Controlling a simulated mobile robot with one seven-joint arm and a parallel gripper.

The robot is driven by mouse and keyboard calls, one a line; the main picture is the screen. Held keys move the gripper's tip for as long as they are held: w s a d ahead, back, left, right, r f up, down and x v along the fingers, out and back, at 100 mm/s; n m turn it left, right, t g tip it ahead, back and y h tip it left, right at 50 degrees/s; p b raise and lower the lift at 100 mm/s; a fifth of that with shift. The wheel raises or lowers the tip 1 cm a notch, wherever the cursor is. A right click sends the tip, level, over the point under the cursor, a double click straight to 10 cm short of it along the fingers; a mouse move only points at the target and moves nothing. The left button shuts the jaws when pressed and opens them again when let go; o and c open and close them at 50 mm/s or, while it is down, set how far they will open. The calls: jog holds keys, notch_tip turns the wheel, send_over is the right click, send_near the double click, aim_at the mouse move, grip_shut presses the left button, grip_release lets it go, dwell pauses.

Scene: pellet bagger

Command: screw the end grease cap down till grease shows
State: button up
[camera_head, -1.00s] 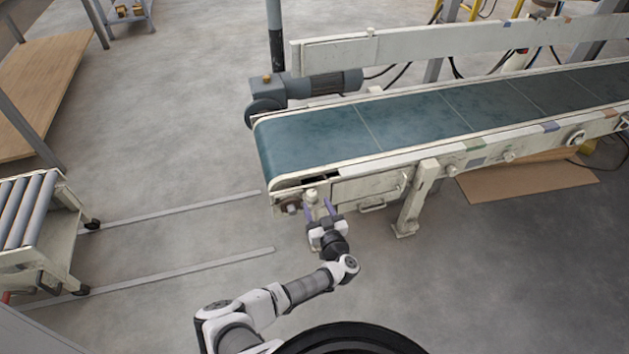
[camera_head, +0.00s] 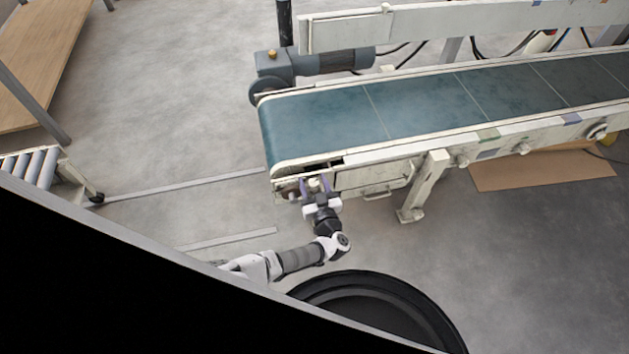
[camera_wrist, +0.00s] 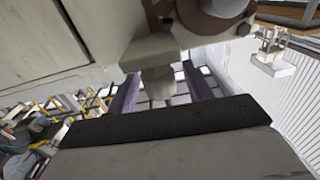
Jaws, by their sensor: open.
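The conveyor (camera_head: 415,175) with its teal belt ends at the left, and my gripper (camera_head: 317,186) is at the near corner of that end. Its purple fingers point toward the pale end fitting under the belt. In the wrist view my gripper (camera_wrist: 162,88) is open, with one finger on each side of a pale, stubby grease cap (camera_wrist: 153,52). I cannot tell whether either finger touches it. A brown round shaft end (camera_wrist: 216,8) sits just beside the cap in a pale housing. No grease is visible. In the head view the cap is too small to make out clearly.
A grey motor (camera_head: 335,61) stands behind the conveyor end. A conveyor leg (camera_head: 425,185) is right of my gripper. Flat cardboard (camera_head: 540,171) lies under the conveyor. A roller stand (camera_head: 35,170) is at the left. A dark shape blocks the lower left of the head view.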

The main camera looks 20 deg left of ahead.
jog(key=shift+c, duration=0.2)
jog(key=c, duration=0.9)
jog(key=m+t+h+b, duration=0.1)
jog(key=m+h+b, duration=0.1)
jog(key=h+b, duration=0.1)
jog(key=m+t+h+b, duration=0.1)
jog(key=b, duration=0.1)
jog(key=shift+a+f+t+h, duration=0.15)
jog(key=shift+f+t+h, duration=0.15)
jog(key=m+h+b, duration=0.2)
jog(key=b, duration=0.1)
jog(key=m+t+h+b, duration=0.1)
jog(key=h+b, duration=0.2)
jog(key=b, duration=0.1)
jog(key=shift+f+m, duration=0.15)
jog(key=shift+m, duration=0.25)
jog(key=m+h+b, duration=0.2)
jog(key=h+b, duration=0.2)
jog(key=b, duration=0.5)
jog(key=shift+m+h+b, duration=0.3)
jog(key=shift+m+b, duration=0.1)
jog(key=b, duration=0.1)
jog(key=m+h+b, duration=0.1)
jog(key=shift+r+g+b, duration=0.25)
jog(key=shift+g+b, duration=0.05)
jog(key=shift+b, duration=0.1)
jog(key=shift+d+r+h+b, duration=0.2)
jog(key=shift+r+h+b, duration=0.05)
jog(key=shift+h+b, duration=0.35)
